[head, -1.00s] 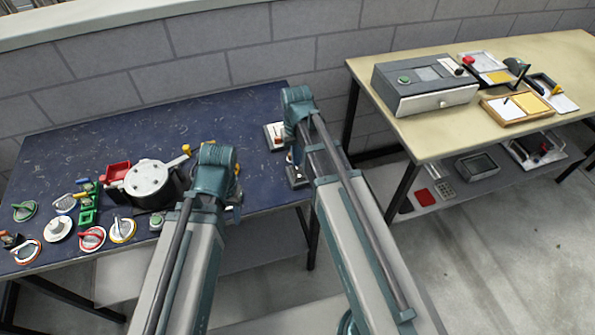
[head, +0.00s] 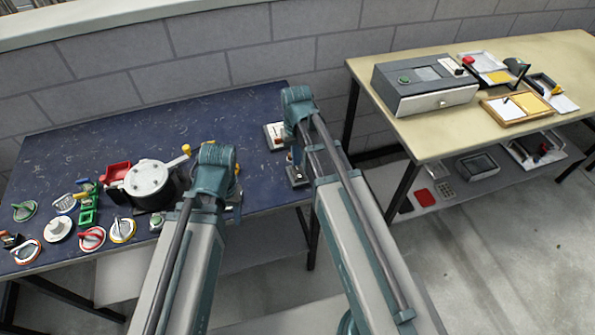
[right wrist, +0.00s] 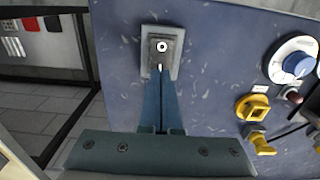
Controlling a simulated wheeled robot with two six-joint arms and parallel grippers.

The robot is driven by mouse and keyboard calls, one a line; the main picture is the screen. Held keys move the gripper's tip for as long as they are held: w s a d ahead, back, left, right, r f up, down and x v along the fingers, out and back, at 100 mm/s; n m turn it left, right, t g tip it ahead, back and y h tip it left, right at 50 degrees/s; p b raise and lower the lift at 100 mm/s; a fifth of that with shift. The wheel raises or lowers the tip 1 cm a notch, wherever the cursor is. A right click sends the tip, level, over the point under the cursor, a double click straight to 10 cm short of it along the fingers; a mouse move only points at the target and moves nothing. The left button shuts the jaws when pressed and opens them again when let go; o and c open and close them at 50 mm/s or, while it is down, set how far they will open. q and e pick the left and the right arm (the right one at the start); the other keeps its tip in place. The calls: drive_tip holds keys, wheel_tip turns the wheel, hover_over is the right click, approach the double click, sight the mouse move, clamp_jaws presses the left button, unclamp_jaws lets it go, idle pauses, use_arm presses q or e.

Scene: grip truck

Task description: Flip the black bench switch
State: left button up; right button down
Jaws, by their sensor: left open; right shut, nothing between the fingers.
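A dark switch on a grey plate (right wrist: 176,35) is at the top centre of the right wrist view, with a pale ring on its face. In the head view this plate (head: 297,180) is at the blue bench's near right corner, partly covered by my right arm. My right gripper (right wrist: 160,72) is shut and empty, with its fingertips at the edge of the switch's dark body. I cannot tell whether they touch it. My left gripper is open over the bench, mostly hidden behind its own wrist (head: 215,165) in the head view.
A white plate with a red part (head: 274,135) lies behind the switch. A tan table (head: 430,128) with a grey box (head: 425,85) stands right. The bench's back middle is clear.

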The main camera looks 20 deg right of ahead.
sight(296, 168)
drive_tip(key=shift+f+b, duration=0.95)
idle(0.5)
drive_tip(key=shift+r, duration=0.2)
wheel_tip(296, 168, up, 7)
drive_tip(key=p, duration=0.7)
drive_tip(key=shift+f, duration=0.1)
drive_tip(key=s+a+n+h, duration=0.1)
drive_tip(key=s+a+n, duration=0.2)
drive_tip(key=s+a, duration=0.7)
drive_tip(key=s, duration=0.4)
drive_tip(key=shift+s+a, duration=0.2)
drive_tip(key=shift+a, duration=0.05)
drive_tip(key=c, duration=1.6)
unclamp_jaws()
